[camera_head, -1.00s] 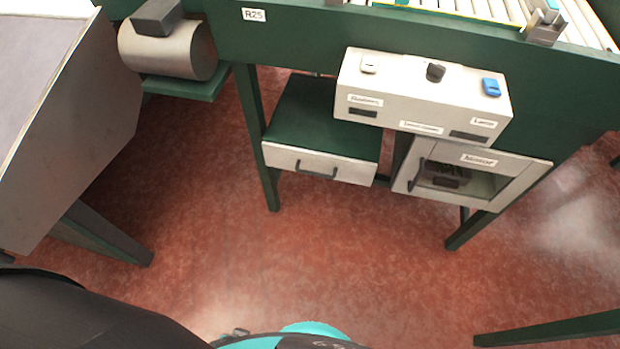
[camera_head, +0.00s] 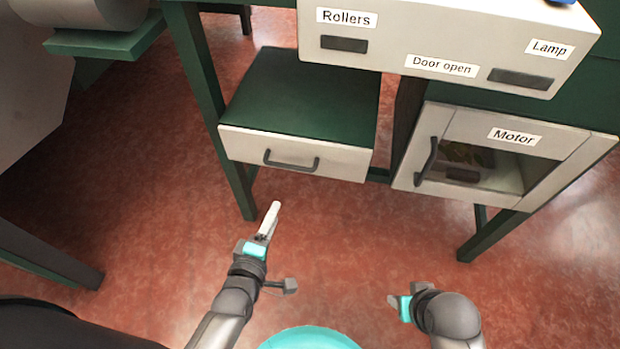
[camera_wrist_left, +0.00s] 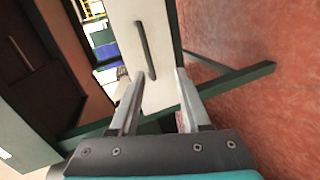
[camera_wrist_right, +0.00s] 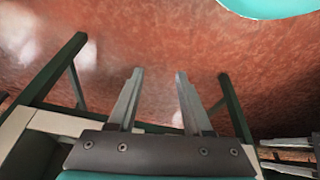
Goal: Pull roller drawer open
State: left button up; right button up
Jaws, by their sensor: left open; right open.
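The roller drawer (camera_head: 340,164) has a white front and sits shut or nearly shut under a green top, below the Rollers label. Its dark bar handle (camera_head: 291,165) is on the front. In the left wrist view the drawer front (camera_wrist_left: 163,50) and handle (camera_wrist_left: 146,50) lie ahead of the fingers. My left gripper (camera_head: 268,222) is below and in front of the handle, apart from it; its fingers (camera_wrist_left: 155,105) are open and empty. My right gripper (camera_head: 402,300) is lower right over the floor; in its wrist view the fingers (camera_wrist_right: 158,95) are open and empty.
The control box (camera_head: 450,30) with Rollers, Door open and Lamp labels is above. The Motor cabinet (camera_head: 480,150) with a windowed door stands to the right of the drawer. Green table legs (camera_head: 205,90) flank it. Red floor in front is clear.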

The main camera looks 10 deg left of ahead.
pick_arm(q)
jog(key=w+n+b, duration=0.1)
jog(key=t+b, duration=0.1)
jog(key=b, duration=0.2)
send_near(289, 166)
pick_arm(e)
jog(key=shift+r+t, duration=0.5)
jog(key=shift+r, duration=2.15)
pick_arm(q)
jog(key=shift+n, duration=0.3)
jog(key=shift+f+b+x, duration=0.1)
jog(key=shift+b+x, duration=1.05)
jog(key=shift+x, duration=1.5)
jog(key=shift+f+b+x, duration=0.15)
jog(key=shift+b+x, duration=0.95)
jog(key=shift+x, duration=1.5)
pick_arm(e)
jog(key=w+a+r+t+y, duration=0.2)
jog(key=w+a+t+y, duration=0.2)
jog(key=w+a+t, duration=0.2)
jog(key=shift+a+n+t, duration=0.3)
jog(key=shift+a+t, duration=0.7)
jog(key=shift+a, duration=0.5)
pick_arm(q)
jog(key=shift+a, duration=0.1)
pick_arm(e)
jog(key=shift+w, duration=0.15)
pick_arm(q)
jog(key=shift+c, duration=0.3)
grip_shut()
